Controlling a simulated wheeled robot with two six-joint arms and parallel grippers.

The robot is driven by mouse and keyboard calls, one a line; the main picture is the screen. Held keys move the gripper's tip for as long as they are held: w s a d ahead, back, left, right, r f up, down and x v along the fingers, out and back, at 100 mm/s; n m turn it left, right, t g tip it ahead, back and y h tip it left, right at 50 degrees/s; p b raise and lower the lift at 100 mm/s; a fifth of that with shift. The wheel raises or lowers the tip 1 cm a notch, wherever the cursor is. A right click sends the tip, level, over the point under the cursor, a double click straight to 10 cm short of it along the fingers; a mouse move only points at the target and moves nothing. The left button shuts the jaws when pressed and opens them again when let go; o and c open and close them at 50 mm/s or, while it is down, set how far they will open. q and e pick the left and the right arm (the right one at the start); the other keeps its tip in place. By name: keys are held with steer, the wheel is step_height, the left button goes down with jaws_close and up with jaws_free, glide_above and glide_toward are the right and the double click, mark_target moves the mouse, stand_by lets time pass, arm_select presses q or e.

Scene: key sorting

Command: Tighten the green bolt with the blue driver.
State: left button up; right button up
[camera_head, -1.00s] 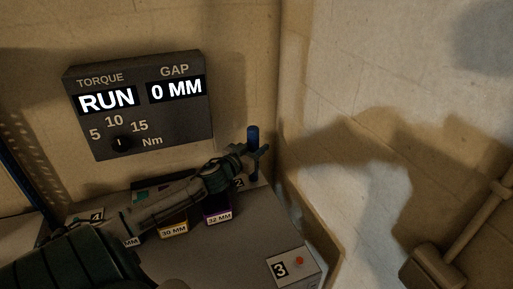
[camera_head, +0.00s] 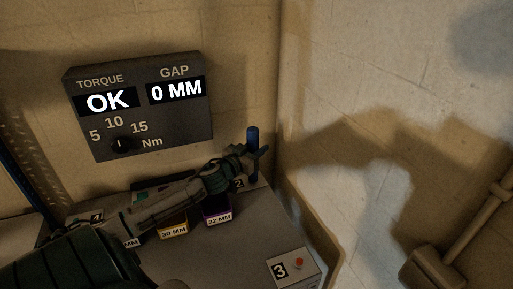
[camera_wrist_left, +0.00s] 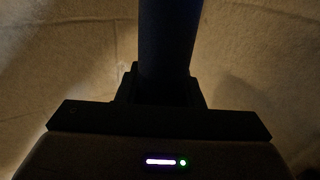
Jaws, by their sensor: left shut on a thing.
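The blue driver (camera_head: 253,138) stands upright near the back right corner of the bench, beside the label 2. My left gripper (camera_head: 258,158) is shut on it. In the left wrist view the driver (camera_wrist_left: 169,35) rises dark between the fingers of my left gripper (camera_wrist_left: 165,88). The green bolt cannot be made out; the driver's lower end is hidden behind my gripper and arm. The torque display (camera_head: 108,102) on the wall panel reads OK, and the gap display (camera_head: 177,90) reads 0 MM. My right gripper is not in view.
Small labelled boxes, a yellow 30 MM one (camera_head: 173,230) and a purple 32 MM one (camera_head: 219,215), stand below my left arm. A grey block marked 3 with a red top piece (camera_head: 299,262) is at the front right. The wall is close behind the driver.

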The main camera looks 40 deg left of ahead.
mark_target(256, 132)
arm_select(q)
steer(key=shift+r+p, duration=2.15)
steer(key=shift+r, duration=0.8)
